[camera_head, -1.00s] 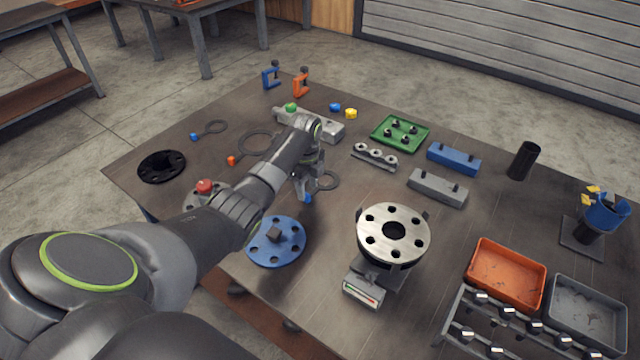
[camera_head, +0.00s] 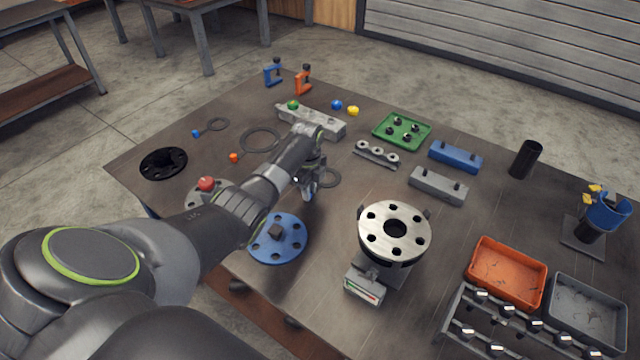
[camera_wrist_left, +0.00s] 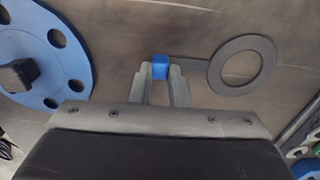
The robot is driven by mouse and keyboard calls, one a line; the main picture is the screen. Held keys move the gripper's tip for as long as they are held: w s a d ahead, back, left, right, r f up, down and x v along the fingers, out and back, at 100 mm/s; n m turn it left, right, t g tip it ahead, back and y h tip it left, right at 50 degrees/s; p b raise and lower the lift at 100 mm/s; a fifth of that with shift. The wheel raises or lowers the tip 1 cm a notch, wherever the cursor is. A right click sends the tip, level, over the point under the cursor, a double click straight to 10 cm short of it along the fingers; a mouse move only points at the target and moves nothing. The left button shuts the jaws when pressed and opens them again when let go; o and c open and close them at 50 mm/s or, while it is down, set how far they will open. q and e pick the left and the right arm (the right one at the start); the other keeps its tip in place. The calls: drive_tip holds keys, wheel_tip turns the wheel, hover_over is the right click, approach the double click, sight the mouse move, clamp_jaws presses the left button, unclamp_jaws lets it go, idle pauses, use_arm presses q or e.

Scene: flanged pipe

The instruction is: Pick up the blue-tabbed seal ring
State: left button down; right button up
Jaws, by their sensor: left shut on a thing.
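The grey seal ring (camera_wrist_left: 217,65) lies flat on the table in the left wrist view, its thin handle running left to a blue tab (camera_wrist_left: 160,66). The ring also shows in the head view (camera_head: 334,184), partly behind my left gripper (camera_head: 308,194). In the left wrist view my left gripper (camera_wrist_left: 161,74) is shut on the blue tab, one finger on each side. A second, smaller ring with a blue tab (camera_head: 196,133) lies at the far left of the table. My right gripper is not in view.
A blue flange (camera_head: 280,252) lies just left of the gripper. A steel flange (camera_head: 375,215) stands on a fixture to the right. An orange-tabbed ring (camera_head: 245,145) and a grey block (camera_head: 325,122) lie behind. Orange (camera_head: 545,292) and grey bins stand front right.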

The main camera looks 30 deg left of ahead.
use_arm(q)
wheel_tip(320, 180, up, 10)
drive_tip(key=b, duration=0.1)
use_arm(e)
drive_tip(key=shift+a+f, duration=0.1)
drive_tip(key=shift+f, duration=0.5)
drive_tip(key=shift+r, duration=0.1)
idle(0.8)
